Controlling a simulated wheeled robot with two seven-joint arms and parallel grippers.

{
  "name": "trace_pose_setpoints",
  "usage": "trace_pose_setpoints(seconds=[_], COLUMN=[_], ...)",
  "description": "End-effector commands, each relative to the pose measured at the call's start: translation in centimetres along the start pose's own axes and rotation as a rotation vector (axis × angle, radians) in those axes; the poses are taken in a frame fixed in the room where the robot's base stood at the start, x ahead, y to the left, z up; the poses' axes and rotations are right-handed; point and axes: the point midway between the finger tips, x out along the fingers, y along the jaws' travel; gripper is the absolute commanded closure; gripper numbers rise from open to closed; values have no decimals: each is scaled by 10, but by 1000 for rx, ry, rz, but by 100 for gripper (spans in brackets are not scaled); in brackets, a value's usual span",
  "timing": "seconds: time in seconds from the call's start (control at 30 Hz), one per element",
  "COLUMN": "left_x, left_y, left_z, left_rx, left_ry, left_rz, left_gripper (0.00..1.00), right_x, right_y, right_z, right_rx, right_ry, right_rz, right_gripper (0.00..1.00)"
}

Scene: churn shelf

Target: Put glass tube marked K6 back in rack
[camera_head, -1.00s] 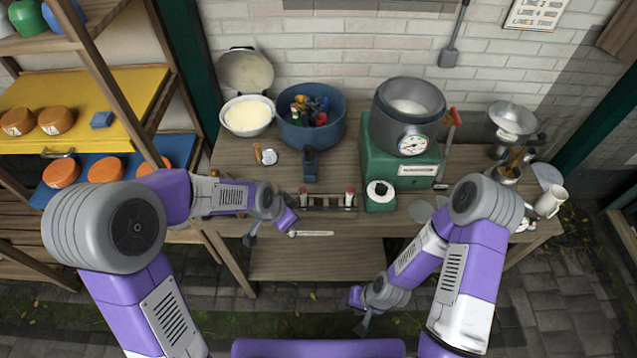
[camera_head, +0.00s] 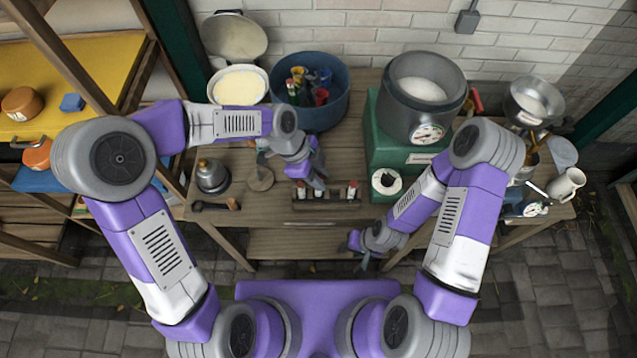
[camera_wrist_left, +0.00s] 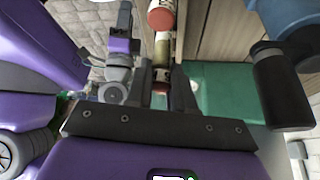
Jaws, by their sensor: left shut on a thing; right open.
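The wooden rack (camera_head: 325,205) stands at the front edge of the table and holds small red-capped tubes (camera_head: 352,189). My left gripper (camera_head: 319,184) is over the rack and shut on a glass tube (camera_wrist_left: 162,48). In the left wrist view the tube shows between the fingers, with a red part low between them. Another red-capped tube (camera_wrist_left: 162,17) is just beyond it. I cannot read the K6 mark, and whether the held tube's lower end is inside the rack is hidden. My right gripper (camera_head: 363,262) is open and empty, low in front of the table.
A blue tub (camera_head: 335,112) with coloured items stands behind the rack. A small metal kettle-like weight (camera_head: 211,176) stands left.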

Motion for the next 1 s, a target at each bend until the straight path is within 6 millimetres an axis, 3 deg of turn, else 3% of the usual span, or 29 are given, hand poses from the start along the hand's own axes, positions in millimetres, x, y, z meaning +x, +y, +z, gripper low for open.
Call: trace_pose_setpoints(seconds=[0.27,0.63,0.67,0.8,1.0], left_x=[32,36,36,35,35], left_y=[1,0,0,0,0], left_z=[15,17,17,17,17], left_rx=[-2,-1,-2,-2,-2], left_ry=[0,0,0,0,0], left_rz=[2,-1,-1,-1,-1], left_gripper=[100,100,74,53,52], right_x=[6,9,8,7,7], right_y=[2,3,3,3,3], right_z=[0,-1,-1,-1,-1], right_rx=[0,0,0,0,0], right_ry=[1,1,1,1,1], right_rz=[0,0,0,0,0], right_gripper=[57,57,57,57,57])
